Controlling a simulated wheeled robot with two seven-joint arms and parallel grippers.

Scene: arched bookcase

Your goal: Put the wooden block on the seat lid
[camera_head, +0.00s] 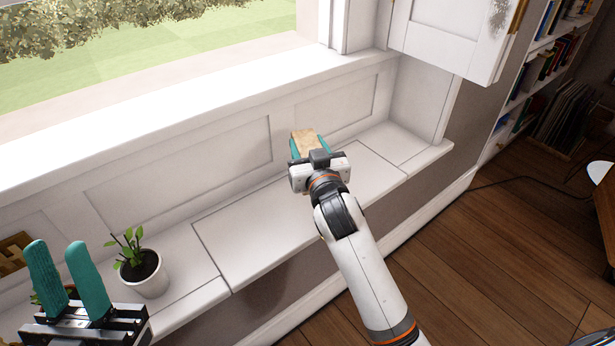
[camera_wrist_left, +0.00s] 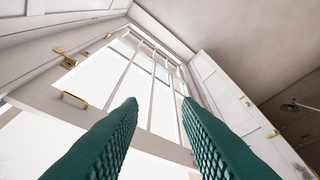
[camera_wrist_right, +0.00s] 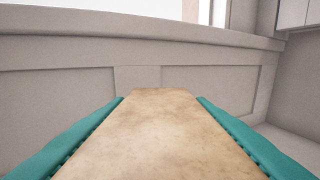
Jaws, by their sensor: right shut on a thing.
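The wooden block (camera_head: 303,140) is pale tan and sits between the teal fingers of my right gripper (camera_head: 310,147). In the right wrist view the block (camera_wrist_right: 160,135) fills the space between both fingers, and the gripper is shut on it. The block is over the white window seat near the back panel; I cannot tell whether it touches the seat. The seat lid (camera_head: 260,225) is the white panel outlined by seams, partly hidden by my right arm. My left gripper (camera_head: 68,270) is at the lower left, fingers apart and empty; its fingers also show in the left wrist view (camera_wrist_left: 160,125).
A potted plant (camera_head: 148,273) stands on the seat left of the lid, close to my left gripper. A brown object (camera_head: 12,252) is at the far left. A white cabinet door (camera_head: 450,35) hangs at upper right. The lid's left part is clear.

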